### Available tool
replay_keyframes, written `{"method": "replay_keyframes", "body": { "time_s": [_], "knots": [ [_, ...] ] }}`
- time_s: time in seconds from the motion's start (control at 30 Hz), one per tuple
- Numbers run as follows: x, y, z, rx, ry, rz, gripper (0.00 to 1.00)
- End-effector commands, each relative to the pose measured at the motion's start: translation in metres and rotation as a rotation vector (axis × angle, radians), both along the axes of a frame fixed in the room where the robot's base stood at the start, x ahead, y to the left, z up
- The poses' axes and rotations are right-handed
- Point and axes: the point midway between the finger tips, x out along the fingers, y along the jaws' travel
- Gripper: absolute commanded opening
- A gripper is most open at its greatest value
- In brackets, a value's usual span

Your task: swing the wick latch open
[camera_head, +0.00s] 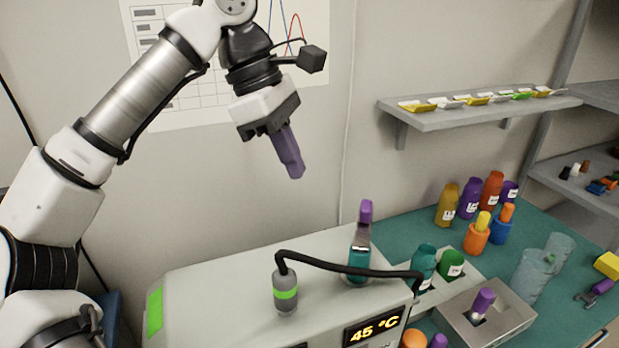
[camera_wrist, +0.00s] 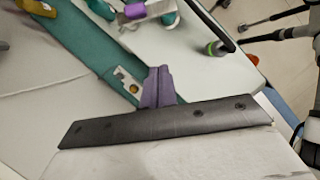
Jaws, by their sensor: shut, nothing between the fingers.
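My gripper (camera_head: 296,173) has purple fingers, shut with nothing between them. It hangs in the air above and to the left of the grey machine's latch, pointing down, apart from everything. In the wrist view its fingers (camera_wrist: 160,76) show at the middle. A purple-tipped metal lever (camera_head: 364,215), which looks like the wick latch, stands nearly upright on the back of the pale grey machine (camera_head: 225,290). A teal part (camera_head: 358,272) sits at its foot. A purple piece beside teal in the wrist view (camera_wrist: 135,12) may be the same latch, but I cannot tell.
A black hose (camera_head: 350,267) arches across the machine top from a grey-green cylinder (camera_head: 286,293). Bottles, a metal box (camera_head: 515,322) and clear beakers (camera_head: 530,275) crowd the teal bench at right. A wall shelf (camera_head: 450,120) hangs above. Air around my gripper is free.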

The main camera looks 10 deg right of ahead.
Motion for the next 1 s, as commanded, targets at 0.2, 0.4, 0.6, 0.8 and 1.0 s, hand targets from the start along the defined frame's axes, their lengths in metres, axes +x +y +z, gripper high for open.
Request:
{"method": "replay_keyframes", "body": {
  "time_s": [0.2, 0.4, 0.6, 0.8, 1.0],
  "knots": [
    [-0.005, -0.011, -0.038, 0.002, 0.000, 0.000, 0.00],
    [-0.010, -0.021, -0.066, 0.002, 0.000, -0.001, 0.00],
    [-0.014, -0.030, -0.090, 0.002, 0.000, 0.000, 0.00],
    [-0.027, -0.057, -0.083, 0.001, -0.001, -0.002, 0.00],
    [-0.030, -0.066, -0.082, 0.001, 0.000, 0.000, 0.00]
  ]
}}
